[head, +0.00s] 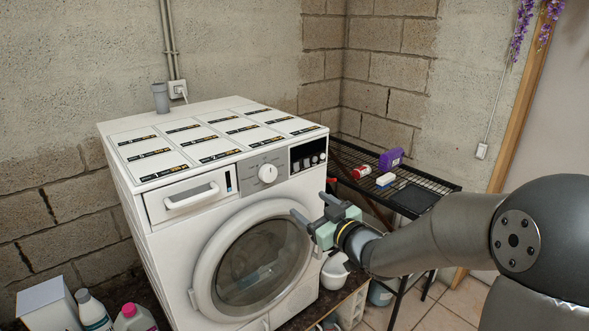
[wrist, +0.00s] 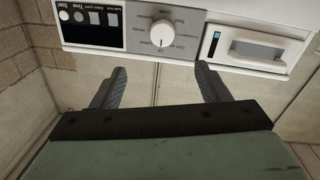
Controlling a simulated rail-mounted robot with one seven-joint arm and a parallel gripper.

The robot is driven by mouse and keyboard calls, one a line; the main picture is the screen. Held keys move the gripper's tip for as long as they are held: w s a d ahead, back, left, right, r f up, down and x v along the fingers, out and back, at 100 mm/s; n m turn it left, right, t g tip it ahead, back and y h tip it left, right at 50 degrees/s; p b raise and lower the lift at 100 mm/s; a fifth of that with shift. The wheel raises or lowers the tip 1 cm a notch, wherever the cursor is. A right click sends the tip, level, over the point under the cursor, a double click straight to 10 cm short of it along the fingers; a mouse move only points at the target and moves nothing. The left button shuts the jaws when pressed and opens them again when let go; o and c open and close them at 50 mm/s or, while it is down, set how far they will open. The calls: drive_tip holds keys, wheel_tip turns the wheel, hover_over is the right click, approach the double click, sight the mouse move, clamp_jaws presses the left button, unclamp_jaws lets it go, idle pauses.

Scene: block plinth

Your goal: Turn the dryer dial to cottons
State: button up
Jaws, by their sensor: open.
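The dryer (head: 215,205) is a white front-loading machine with a round door. Its round white dial (head: 267,173) sits on a grey panel between the drawer and the dark button strip. In the wrist view the dial (wrist: 162,32) shows upside down with small printed labels around it, too small to read surely. My gripper (head: 310,207) is open and empty in front of the dryer, below and right of the dial. In the wrist view its two fingers (wrist: 162,79) are spread apart and clear of the dial. Nothing is between them but background.
The drawer handle (head: 191,197) sticks out left of the dial. A dark button strip (head: 308,154) is on its right. A black wire rack (head: 433,184) with a purple box (head: 390,159) stands at the right. Bottles (head: 134,318) stand at lower left.

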sight(271, 177)
drive_tip(key=p+x, duration=0.2)
drive_tip(key=x, duration=0.6)
drive_tip(key=p+x, duration=0.2)
drive_tip(key=x, duration=0.7)
drive_tip(key=shift+s+a, duration=0.1)
drive_tip(key=shift+a, duration=0.2)
drive_tip(key=c, duration=1)
